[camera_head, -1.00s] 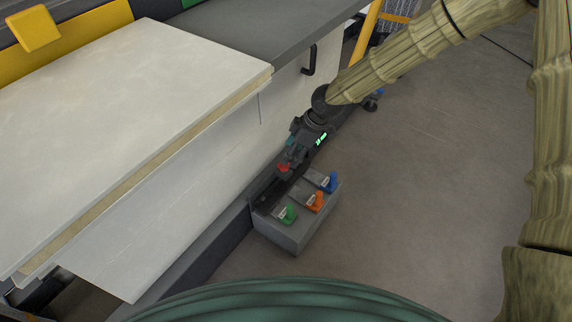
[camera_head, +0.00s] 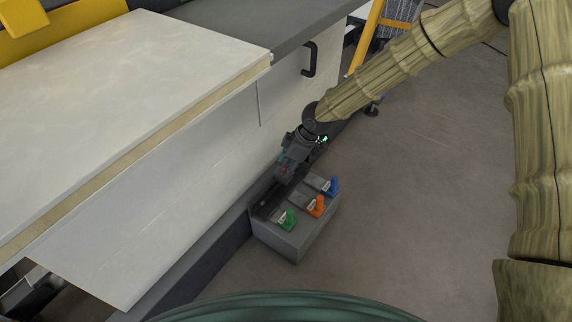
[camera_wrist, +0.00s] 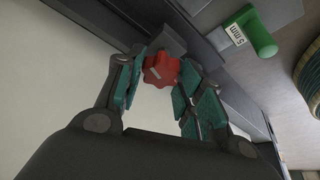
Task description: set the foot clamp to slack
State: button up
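A red lobed knob (camera_wrist: 160,68), which looks like the foot clamp's handle, sits on a grey block in the wrist view. It lies between the two teal-padded fingers of my gripper (camera_wrist: 158,82), with the left finger very near it. The fingers are apart, and I cannot tell whether either pad touches the knob. In the head view my gripper (camera_head: 288,170) reaches down to the dark rail beside the grey box, and the knob is almost wholly hidden behind it. No slack marking can be read.
A grey box (camera_head: 296,240) holds flat pieces with green (camera_head: 288,220), orange (camera_head: 317,206) and blue (camera_head: 332,186) handles, close by my gripper. The green one's label reads 5 mm. A pale panel (camera_head: 180,180) stands at left. Floor at right is clear.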

jog(key=shift+c, duration=1.4)
jog(key=shift+r+p, duration=0.25)
jog(key=shift+p, duration=0.6)
jog(key=n+p, duration=0.2)
jog(key=p, duration=0.3)
jog(key=shift+g+p, duration=0.4)
jog(key=shift+w+f+n+p, duration=0.1)
jog(key=shift+f+n+p, duration=0.1)
jog(key=shift+n+p, duration=0.55)
jog(key=o, duration=1)
